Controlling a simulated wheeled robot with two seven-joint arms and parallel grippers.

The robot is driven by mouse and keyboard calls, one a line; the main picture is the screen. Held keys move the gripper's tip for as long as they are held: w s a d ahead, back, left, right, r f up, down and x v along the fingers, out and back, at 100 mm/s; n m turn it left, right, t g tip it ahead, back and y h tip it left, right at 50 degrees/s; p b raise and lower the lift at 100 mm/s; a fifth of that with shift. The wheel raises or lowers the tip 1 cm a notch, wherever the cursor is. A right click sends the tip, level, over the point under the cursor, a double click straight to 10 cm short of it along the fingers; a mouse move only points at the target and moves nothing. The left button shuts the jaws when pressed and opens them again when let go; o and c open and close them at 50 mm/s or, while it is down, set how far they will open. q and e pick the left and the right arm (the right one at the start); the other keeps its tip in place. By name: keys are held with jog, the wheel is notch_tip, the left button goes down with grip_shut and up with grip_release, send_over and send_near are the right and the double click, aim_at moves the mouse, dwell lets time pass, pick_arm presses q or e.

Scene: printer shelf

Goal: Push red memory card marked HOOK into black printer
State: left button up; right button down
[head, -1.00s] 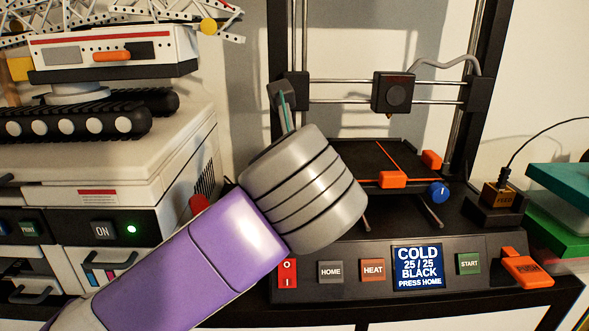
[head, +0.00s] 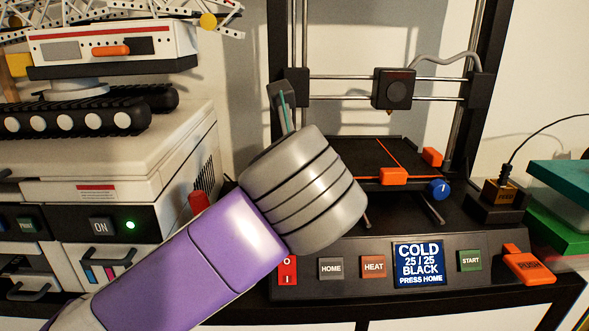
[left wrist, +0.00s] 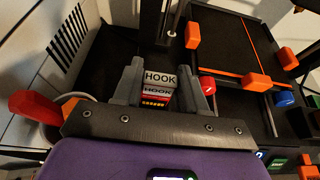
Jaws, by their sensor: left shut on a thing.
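The red memory card (left wrist: 156,97) shows between my left fingers in the left wrist view, with the word HOOK on it. A larger grey HOOK label (left wrist: 160,77) sits just above it there. My left gripper (left wrist: 161,70) is shut on the card. The black printer (head: 335,250) stands in front of me in the head view. I cannot tell how far the card is in a slot. My right gripper is not in view.
The print bed (head: 365,155) has orange clips and a blue knob (head: 439,189). A white machine (head: 100,160) stands close on the left, with a red part (head: 198,201) beside my wrist. An orange switch (head: 527,266) is at the right.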

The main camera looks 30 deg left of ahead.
pick_arm(q)
jog(key=shift+f+b, duration=1.5)
jog(key=shift+f, duration=0.1)
jog(key=o, duration=1.1)
jog(key=v, duration=0.7)
jog(key=shift+s+p, duration=0.25)
jog(key=shift+p, duration=0.15)
jog(key=shift+d+r, duration=0.1)
